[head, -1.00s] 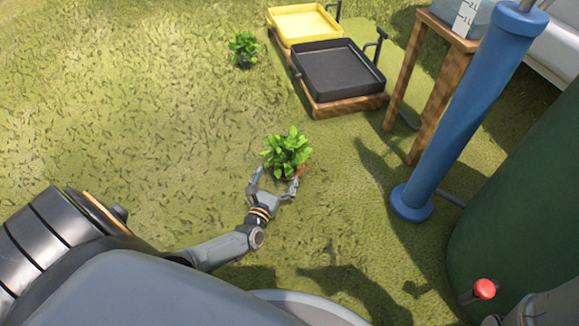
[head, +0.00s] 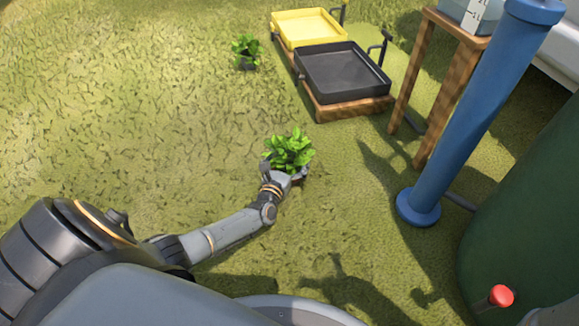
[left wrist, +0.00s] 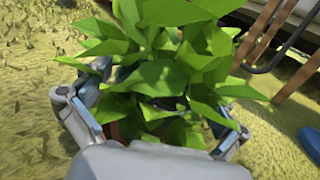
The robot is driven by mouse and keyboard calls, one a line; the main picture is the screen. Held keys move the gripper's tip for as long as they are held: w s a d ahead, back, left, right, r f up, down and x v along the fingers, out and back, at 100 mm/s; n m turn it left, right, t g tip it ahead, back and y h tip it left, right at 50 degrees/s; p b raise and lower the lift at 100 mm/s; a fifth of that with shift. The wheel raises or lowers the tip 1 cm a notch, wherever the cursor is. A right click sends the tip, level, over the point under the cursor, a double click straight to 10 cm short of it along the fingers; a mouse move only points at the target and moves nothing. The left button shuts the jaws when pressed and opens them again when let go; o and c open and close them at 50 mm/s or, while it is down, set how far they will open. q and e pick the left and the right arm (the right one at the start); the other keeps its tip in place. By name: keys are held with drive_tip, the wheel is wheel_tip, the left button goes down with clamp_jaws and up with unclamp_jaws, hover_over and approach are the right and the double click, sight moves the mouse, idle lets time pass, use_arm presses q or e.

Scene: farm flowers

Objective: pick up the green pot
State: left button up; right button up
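A leafy green plant (head: 289,150) stands on the grass in the middle of the head view. Its leaves fill the middle of the left wrist view (left wrist: 165,75). Little of its pot shows; a reddish-brown part (left wrist: 122,131) is seen under the leaves, and no green pot is visible. My left gripper (head: 284,175) is right at the plant, low on its near side. In the left wrist view its two fingers (left wrist: 155,120) are spread wide, one on each side of the plant. Leaves hide whether they touch the pot. My right gripper is not in view.
Another plant in a dark pot (head: 246,52) stands farther back. A yellow tray (head: 308,27) and a black tray (head: 344,72) rest on a wooden base. A blue post (head: 467,120), a wooden stand (head: 437,85) and a dark green tank (head: 530,215) are right. Grass on the left is clear.

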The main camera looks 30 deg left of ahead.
use_arm(q)
drive_tip(key=c, duration=1.1)
drive_tip(key=shift+r, duration=0.2)
